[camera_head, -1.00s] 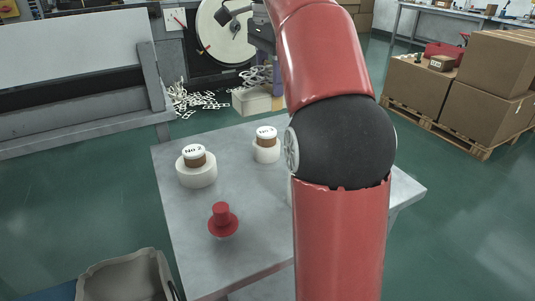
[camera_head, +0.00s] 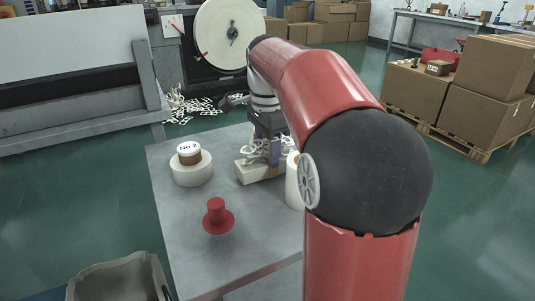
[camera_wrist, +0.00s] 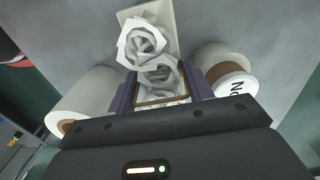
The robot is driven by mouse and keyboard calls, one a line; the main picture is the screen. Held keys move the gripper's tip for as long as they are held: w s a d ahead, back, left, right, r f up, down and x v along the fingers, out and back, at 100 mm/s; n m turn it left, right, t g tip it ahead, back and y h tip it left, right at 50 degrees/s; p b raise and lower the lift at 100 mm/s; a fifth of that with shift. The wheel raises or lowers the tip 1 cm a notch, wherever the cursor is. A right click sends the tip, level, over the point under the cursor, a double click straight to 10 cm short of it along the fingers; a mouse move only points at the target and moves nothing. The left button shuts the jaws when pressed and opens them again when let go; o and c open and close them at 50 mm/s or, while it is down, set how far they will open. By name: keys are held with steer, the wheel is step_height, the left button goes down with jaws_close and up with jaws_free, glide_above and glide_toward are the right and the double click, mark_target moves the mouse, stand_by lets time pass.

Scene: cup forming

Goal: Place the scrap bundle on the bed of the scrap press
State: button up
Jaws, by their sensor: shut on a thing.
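The scrap bundle (camera_head: 255,150), a tangle of white curled strips, sits on a cream block (camera_head: 252,175). My gripper (camera_head: 273,150) is shut on it, with purple fingers at its sides. The block is at or just above the grey table; I cannot tell whether it touches. In the wrist view the curls (camera_wrist: 143,42) show between the fingers of my gripper (camera_wrist: 163,92), with the cream base (camera_wrist: 166,14) beyond. I cannot tell which thing is the scrap press or its bed.
A grey bin (camera_head: 120,278) stands front left. Loose scrap (camera_head: 192,104) lies behind the table.

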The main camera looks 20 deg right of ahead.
steer(key=shift+f, duration=0.45)
steer(key=shift+f, duration=0.15)
steer(key=o, duration=0.8)
